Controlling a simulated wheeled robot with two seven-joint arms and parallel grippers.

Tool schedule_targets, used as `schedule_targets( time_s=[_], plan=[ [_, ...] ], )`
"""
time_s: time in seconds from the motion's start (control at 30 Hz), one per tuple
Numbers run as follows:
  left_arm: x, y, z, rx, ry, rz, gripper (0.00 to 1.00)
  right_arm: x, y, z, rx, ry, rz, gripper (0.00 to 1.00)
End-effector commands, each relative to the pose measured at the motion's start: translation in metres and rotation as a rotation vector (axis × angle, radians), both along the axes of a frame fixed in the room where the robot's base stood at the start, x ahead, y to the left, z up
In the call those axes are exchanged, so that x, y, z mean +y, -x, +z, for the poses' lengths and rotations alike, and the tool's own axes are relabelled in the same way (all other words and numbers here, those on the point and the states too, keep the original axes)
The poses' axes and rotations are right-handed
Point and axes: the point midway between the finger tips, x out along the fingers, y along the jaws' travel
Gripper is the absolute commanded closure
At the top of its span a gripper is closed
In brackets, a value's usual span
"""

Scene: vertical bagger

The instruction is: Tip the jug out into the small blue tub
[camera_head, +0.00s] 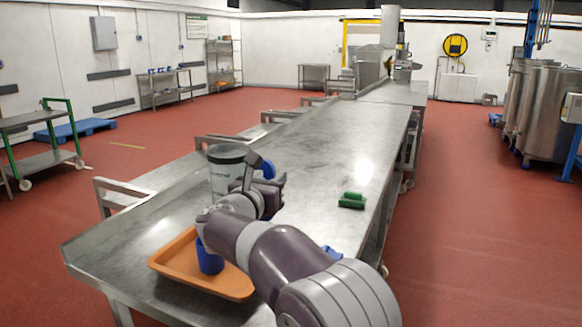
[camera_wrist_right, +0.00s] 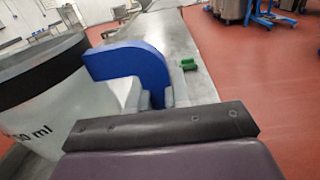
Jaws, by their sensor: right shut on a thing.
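The jug (camera_head: 222,178) is a pale, translucent container with a dark rim and a blue handle (camera_wrist_right: 130,62). It stands upright at the left of the metal table; its base is hidden by my arm, so I cannot tell whether it touches the table. My right gripper (camera_head: 272,181) is shut on the blue handle, on the jug's right side. In the right wrist view the jug (camera_wrist_right: 35,110) fills the left side. The small blue tub (camera_head: 209,259) is in the orange tray (camera_head: 174,266), nearer than the jug and partly hidden by my arm. My left gripper is out of view.
A green block-like thing (camera_head: 352,201) lies on the metal table (camera_head: 335,150), right of the jug. A bit of something blue (camera_head: 332,253) shows behind my right arm. The table's far stretch is clear. Lower metal side shelves (camera_head: 150,187) adjoin its left edge.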

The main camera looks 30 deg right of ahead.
Motion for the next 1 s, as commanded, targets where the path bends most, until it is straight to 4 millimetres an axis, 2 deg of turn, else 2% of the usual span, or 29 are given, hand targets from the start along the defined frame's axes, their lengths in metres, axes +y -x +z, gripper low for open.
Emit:
schedule_targets(
  time_s=[0.1,0.33,0.4,0.57,1.0],
  plan=[
    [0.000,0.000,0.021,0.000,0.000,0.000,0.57,0.008,-0.009,0.004,0.015,0.014,0.000,1.00],
    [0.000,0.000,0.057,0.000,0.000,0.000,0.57,0.002,-0.001,-0.003,0.159,0.135,0.000,1.00],
    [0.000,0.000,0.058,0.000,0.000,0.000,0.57,0.001,-0.002,-0.021,0.204,0.169,0.000,1.00],
    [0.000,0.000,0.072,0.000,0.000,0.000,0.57,0.000,0.000,-0.044,0.298,0.250,0.000,1.00],
    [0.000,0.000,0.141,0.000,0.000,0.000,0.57,0.003,-0.003,-0.034,0.468,0.395,0.001,1.00]
  ],
)
